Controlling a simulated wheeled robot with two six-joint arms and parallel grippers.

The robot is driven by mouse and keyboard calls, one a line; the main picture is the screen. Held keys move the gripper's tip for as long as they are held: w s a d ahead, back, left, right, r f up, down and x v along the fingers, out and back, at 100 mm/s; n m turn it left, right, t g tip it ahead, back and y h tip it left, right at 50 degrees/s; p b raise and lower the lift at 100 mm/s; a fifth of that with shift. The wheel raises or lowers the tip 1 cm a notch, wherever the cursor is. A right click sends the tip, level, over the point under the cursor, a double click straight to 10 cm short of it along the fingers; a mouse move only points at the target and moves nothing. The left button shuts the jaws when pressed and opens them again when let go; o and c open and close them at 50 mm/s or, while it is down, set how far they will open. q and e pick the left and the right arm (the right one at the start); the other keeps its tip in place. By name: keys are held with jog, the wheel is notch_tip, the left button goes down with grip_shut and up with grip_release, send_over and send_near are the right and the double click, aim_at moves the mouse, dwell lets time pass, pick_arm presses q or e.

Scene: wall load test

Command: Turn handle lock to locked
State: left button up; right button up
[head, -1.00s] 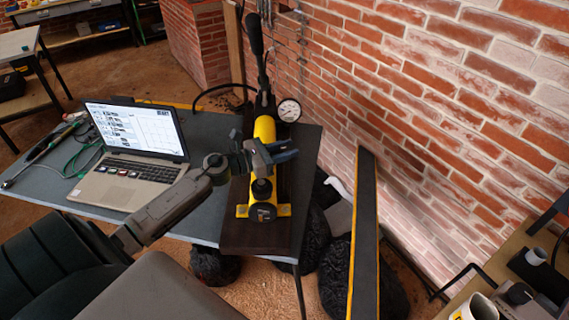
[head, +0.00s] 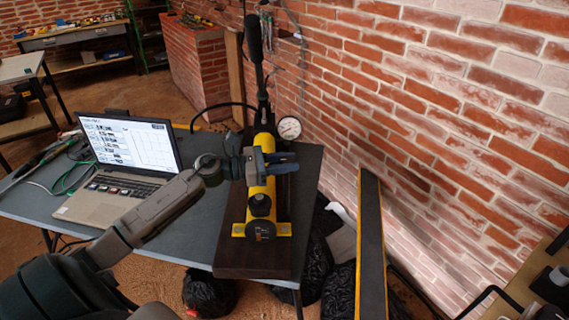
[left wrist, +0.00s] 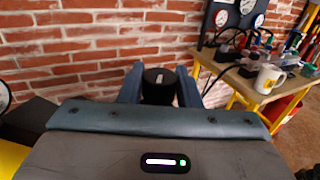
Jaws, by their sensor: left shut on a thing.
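The yellow hand pump (head: 263,190) lies on a dark board on the grey table, with a long black lever (head: 254,45) standing up at its far end. My left gripper (head: 292,162) reaches across the pump's yellow body from the left. In the left wrist view its blue-grey fingers stand on both sides of a black round knob (left wrist: 158,86) with a small pale mark, and are shut on it. In the head view the fingers hide this knob, and I cannot read its lock position. My right gripper is not in view.
A round gauge (head: 289,128) stands beside the pump. An open laptop (head: 125,165) is on the table to the left. A brick wall (head: 450,120) closes off the right side. A long yellow-edged dark beam (head: 370,245) and black bags (head: 315,260) stand right of the table.

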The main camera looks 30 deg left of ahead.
pick_arm(q)
jog(key=shift+f, duration=0.15)
jog(key=o, duration=0.7)
jog(key=shift+d, duration=0.1)
jog(key=shift+o, duration=1.2)
jog(key=shift+w+d, duration=0.1)
jog(key=shift+w, duration=0.05)
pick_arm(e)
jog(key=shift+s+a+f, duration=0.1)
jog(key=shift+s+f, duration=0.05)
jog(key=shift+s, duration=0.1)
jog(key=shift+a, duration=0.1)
